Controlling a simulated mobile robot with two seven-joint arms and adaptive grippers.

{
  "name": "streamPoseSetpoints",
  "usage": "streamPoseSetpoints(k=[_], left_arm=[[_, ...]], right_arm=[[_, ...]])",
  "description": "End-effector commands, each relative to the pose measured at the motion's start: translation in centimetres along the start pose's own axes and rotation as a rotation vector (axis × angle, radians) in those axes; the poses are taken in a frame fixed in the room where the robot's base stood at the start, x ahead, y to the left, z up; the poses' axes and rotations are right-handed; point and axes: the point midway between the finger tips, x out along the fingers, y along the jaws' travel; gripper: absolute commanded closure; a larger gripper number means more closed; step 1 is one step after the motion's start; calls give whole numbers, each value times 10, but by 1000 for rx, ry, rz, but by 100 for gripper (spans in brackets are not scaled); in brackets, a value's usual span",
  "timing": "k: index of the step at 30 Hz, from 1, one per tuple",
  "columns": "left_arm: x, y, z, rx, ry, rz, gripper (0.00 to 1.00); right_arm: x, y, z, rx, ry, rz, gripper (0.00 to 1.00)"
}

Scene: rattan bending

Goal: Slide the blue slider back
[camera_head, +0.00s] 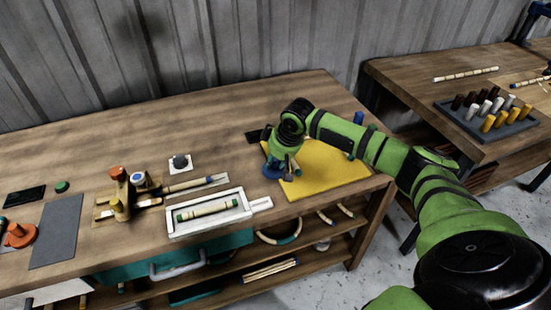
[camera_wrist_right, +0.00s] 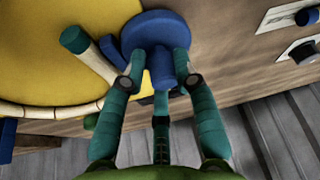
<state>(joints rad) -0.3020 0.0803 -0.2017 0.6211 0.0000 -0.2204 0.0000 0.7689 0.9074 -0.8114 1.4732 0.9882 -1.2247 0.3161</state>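The blue slider (camera_head: 272,171), a round blue disc with an upright knob, sits at the left front edge of the yellow board (camera_head: 330,168). It also shows in the wrist view (camera_wrist_right: 162,68). My right gripper (camera_head: 282,158) reaches down over it from the right. In the wrist view, its fingers (camera_wrist_right: 160,72) stand on either side of the knob. Whether they press on it is not clear. The arm and gripper hide part of the board in the head view. My left gripper is not in view.
A green-ended rattan stick (camera_wrist_right: 88,52) lies beside the slider. A blue block (camera_head: 358,117) stands at the board's far edge. A white tray (camera_head: 176,234) with a rattan piece and a wooden fixture with coloured knobs (camera_head: 118,173) are at left. The back of the table is clear.

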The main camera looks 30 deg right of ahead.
Motion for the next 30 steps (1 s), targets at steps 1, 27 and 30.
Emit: streamPoseSetpoints(k=[1,27,30], left_arm=[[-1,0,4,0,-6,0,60],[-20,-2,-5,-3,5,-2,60],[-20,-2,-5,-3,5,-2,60]], right_arm=[[-2,0,-3,1,6,0,100],[3,-41,-15,1,11,-10,52],[3,-41,-15,1,9,-9,52]])
